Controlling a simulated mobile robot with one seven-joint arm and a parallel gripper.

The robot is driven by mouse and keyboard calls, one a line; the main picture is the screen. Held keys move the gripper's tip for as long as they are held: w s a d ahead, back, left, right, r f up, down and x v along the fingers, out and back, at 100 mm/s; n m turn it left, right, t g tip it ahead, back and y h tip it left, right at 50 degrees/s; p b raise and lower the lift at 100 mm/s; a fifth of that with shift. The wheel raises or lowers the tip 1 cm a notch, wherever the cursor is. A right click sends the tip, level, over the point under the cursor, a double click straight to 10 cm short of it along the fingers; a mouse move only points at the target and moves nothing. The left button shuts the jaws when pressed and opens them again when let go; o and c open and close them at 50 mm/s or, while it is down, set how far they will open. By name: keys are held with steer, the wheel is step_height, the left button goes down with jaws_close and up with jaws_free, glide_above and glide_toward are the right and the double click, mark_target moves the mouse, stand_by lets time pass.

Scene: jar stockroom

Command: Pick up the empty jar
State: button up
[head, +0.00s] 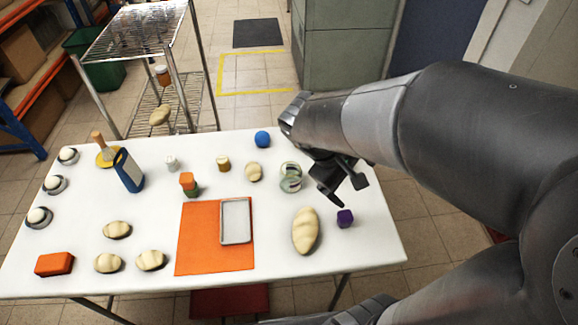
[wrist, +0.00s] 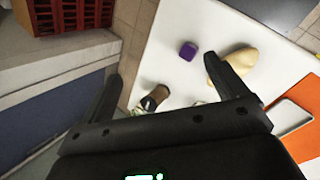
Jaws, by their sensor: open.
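A clear glass jar (head: 291,184) stands on the right part of the white table in the head view and looks empty. My gripper (head: 343,191) is open just to its right, apart from it in the picture, with its fingers pointing down. In the wrist view my gripper (wrist: 175,85) has its two fingers wide apart with nothing held. A brown-topped, partly see-through object (wrist: 155,97) shows low between the fingers. I cannot tell whether it is the glass jar, as the gripper body hides its lower part.
A bread loaf (head: 305,231) and a purple cube (head: 345,218) lie nearest the gripper. A blue ball (head: 263,139), a small roll (head: 254,172) and a gold-topped jar (head: 223,163) are left of it. A grey tray (head: 236,240) lies on an orange mat (head: 200,255).

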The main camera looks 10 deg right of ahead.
steer(key=w+a+f+n+h, duration=0.1)
steer(key=w+f+n+h, duration=0.3)
steer(key=w+n+h, duration=0.15)
steer(key=n+t, duration=1.3)
steer(key=n, duration=0.2)
glide_above(284, 181)
steer(key=v, duration=0.4)
step_height(284, 181, down, 11)
step_height(284, 181, down, 8)
steer(key=shift+f, duration=0.25)
steer(key=shift+w+d+r, duration=0.2)
steer(key=shift+w+d, duration=0.3)
steer(key=shift+w, duration=0.1)
steer(key=shift+x, duration=3)
steer(key=c, duration=1.2)
